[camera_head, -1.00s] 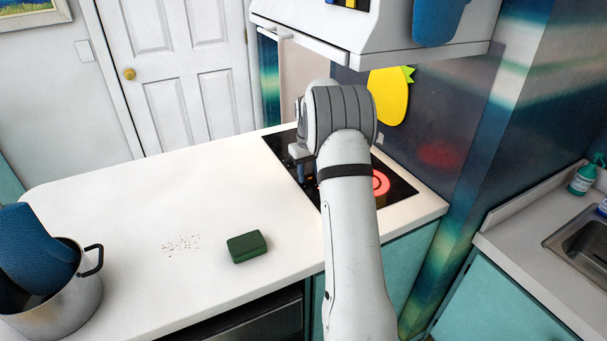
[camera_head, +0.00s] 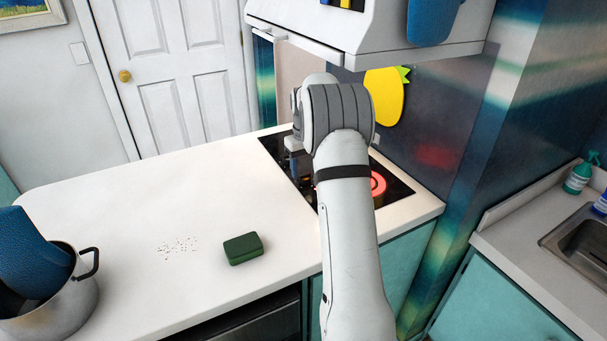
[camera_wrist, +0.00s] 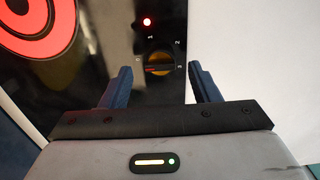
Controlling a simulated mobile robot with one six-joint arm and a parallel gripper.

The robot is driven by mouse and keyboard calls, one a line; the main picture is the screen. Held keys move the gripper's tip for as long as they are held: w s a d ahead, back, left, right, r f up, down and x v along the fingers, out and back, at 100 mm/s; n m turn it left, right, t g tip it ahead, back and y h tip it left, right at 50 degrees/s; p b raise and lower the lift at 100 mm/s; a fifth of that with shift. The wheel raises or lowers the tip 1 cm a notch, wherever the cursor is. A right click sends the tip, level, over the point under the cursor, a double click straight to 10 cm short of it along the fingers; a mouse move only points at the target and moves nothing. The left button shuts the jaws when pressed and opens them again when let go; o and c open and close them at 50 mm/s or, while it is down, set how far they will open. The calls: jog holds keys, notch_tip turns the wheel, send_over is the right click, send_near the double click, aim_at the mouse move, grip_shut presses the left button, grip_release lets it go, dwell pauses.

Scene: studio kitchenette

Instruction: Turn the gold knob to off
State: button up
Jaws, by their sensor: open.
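The gold knob (camera_wrist: 159,64) sits on the black cooktop in the wrist view, with small markings around it. A glowing red burner (camera_wrist: 35,25) lies at the upper left of the wrist view. In the head view my arm hides the knob and most of the cooktop (camera_head: 400,188), and a red burner (camera_head: 377,184) shows to its right.
A green sponge (camera_head: 243,248) and scattered crumbs (camera_head: 178,245) lie on the white counter (camera_head: 120,210). A metal pot (camera_head: 55,310) holding something blue stands at the left. A white hood (camera_head: 370,30) hangs above the cooktop. A sink (camera_head: 585,250) is at the right.

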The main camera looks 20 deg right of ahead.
notch_tip(320, 180, up, 5)
jog(key=shift+r, duration=0.1)
dwell(0.6)
jog(key=s+a+r+t, duration=0.1)
jog(key=s+a+r, duration=0.2)
jog(key=s+a, duration=0.35)
jog(key=s+a+r, duration=0.4)
jog(key=s+a, duration=0.1)
jog(key=s, duration=0.2)
jog(key=s+a+f+t, duration=0.1)
jog(key=s+a, duration=0.3)
jog(key=s, duration=0.7)
jog(key=s+a+f, duration=0.2)
jog(key=s+a, duration=0.3)
jog(key=s, duration=0.6)
jog(key=shift+f+m+t, duration=0.3)
jog(key=shift+t, duration=0.1)
